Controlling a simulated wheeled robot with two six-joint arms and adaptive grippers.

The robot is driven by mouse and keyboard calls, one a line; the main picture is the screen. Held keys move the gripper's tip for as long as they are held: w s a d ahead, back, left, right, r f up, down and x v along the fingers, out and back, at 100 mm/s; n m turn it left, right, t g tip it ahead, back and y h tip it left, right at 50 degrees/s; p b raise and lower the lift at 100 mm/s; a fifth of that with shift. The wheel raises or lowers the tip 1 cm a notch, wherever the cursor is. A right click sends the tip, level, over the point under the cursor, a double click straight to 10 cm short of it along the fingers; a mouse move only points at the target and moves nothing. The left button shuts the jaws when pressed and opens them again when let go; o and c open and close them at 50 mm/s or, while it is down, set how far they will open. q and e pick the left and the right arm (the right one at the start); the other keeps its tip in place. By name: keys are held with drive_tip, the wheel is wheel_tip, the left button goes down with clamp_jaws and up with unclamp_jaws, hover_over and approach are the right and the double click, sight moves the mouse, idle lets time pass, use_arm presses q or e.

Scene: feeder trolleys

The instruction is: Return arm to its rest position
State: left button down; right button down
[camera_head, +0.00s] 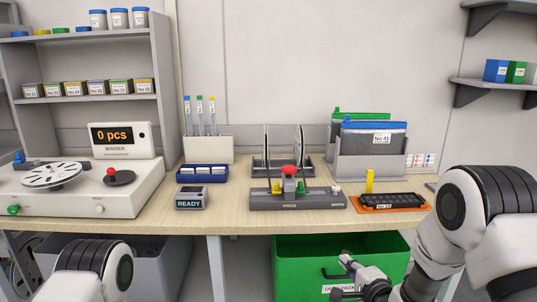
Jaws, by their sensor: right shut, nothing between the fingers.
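My right arm (480,230) comes in from the lower right. Its gripper (342,276) is shut and empty, in front of the table's front edge and over the green bin (285,263). My left arm (92,272) shows at the lower left only as a rounded joint. The left gripper is outside the view.
The wooden table (235,212) holds a black machine (298,200) with a red button, a READY display box (192,197), an orange tray (362,208) and a file holder (365,165). A white machine (75,203) stands at the left. A grey bin (160,250) stands below.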

drive_tip(key=s+d+f+n+g+h+p, duration=0.1)
drive_tip(key=s+d+f+g+p, duration=0.2)
drive_tip(key=s+f, duration=0.7)
drive_tip(key=s+f+n+g+h+p, duration=0.25)
drive_tip(key=s+f+g, duration=0.35)
drive_tip(key=s, duration=0.6)
drive_tip(key=s+d+f+n+g, duration=0.1)
drive_tip(key=s+n+g, duration=0.2)
drive_tip(key=s+n, duration=0.3)
drive_tip(key=s+d+f+n+g+p, duration=0.1)
drive_tip(key=s+n, duration=0.4)
drive_tip(key=s, duration=0.9)
drive_tip(key=shift+d+f+n+g+h, duration=0.15)
drive_tip(key=shift+f+n+g+h, duration=0.2)
drive_tip(key=shift+f+g, duration=0.65)
drive_tip(key=shift+w+r, duration=0.1)
drive_tip(key=shift+r, duration=0.1)
